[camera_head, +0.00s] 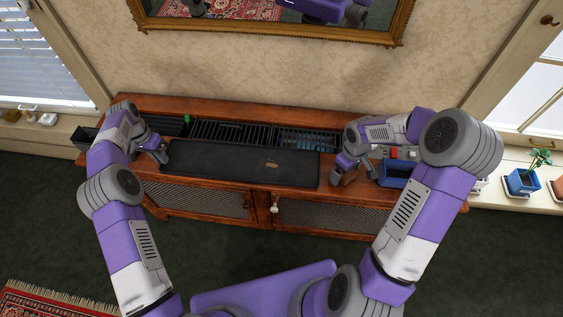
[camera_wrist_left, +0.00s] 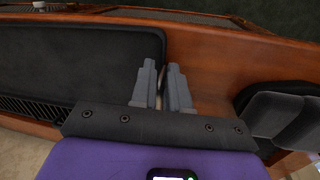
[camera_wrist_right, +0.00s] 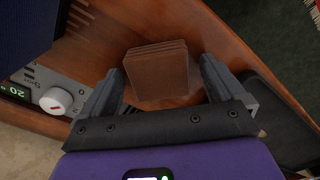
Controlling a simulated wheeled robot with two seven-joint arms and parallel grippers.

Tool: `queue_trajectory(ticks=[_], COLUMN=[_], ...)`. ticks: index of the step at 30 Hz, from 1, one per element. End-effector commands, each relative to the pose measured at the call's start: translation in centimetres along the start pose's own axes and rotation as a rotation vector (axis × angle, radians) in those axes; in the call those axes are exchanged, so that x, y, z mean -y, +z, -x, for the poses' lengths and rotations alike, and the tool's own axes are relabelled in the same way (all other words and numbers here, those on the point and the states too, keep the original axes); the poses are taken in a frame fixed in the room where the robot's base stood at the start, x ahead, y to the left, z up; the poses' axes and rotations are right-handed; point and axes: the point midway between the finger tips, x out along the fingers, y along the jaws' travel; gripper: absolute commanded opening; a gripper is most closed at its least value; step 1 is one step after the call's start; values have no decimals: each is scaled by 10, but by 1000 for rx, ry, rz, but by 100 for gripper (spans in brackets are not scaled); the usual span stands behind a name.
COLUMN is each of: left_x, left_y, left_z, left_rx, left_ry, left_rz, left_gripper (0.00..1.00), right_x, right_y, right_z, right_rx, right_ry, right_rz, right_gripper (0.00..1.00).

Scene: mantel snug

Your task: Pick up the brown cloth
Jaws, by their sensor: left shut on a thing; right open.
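The brown cloth (camera_wrist_right: 157,72) is a small folded stack on the wooden cabinet top, seen in the right wrist view. It sits between and just beyond the fingertips of my right gripper (camera_wrist_right: 158,82), which is open and empty. In the head view my right gripper (camera_head: 342,176) is over the cabinet's right part, and I cannot make out the cloth there. My left gripper (camera_wrist_left: 161,88) is shut at the edge of a flat dark panel (camera_wrist_left: 80,60), which also lies along the cabinet front in the head view (camera_head: 230,160). In the head view my left gripper (camera_head: 160,155) is at the panel's left end.
Dark slatted racks (camera_head: 235,132) line the cabinet's back. A gilt-framed mirror (camera_head: 290,33) hangs above.

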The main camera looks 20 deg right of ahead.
Motion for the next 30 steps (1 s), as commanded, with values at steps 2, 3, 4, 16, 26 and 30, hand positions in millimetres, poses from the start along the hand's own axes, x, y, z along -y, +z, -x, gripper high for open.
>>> queue_trajectory(ticks=[2, 3, 4, 16, 26, 30], left_x=[-1, -1, -1, -1, -1, -1], left_y=[2, 2, 2, 2, 2, 2], left_z=[-5, -5, -5, -5, -5, -5], left_rx=[9, 9, 9, 9, 8, 8], left_ry=[7, 7, 7, 7, 6, 6], left_rz=[2, 2, 2, 2, 2, 2], left_gripper=[0, 0, 0, 0, 0, 0], right_x=[0, 0, 0, 0, -1, -2], right_y=[0, 0, 0, 0, 0, 0], right_z=[-1, -1, 0, 0, 10, 36], right_rx=[0, 0, 0, 0, -1, -3], right_ry=[0, 0, 0, 0, 3, 5], right_rz=[-1, -1, -1, -1, -2, -3], right_gripper=[96, 96, 96, 40, 35, 35])
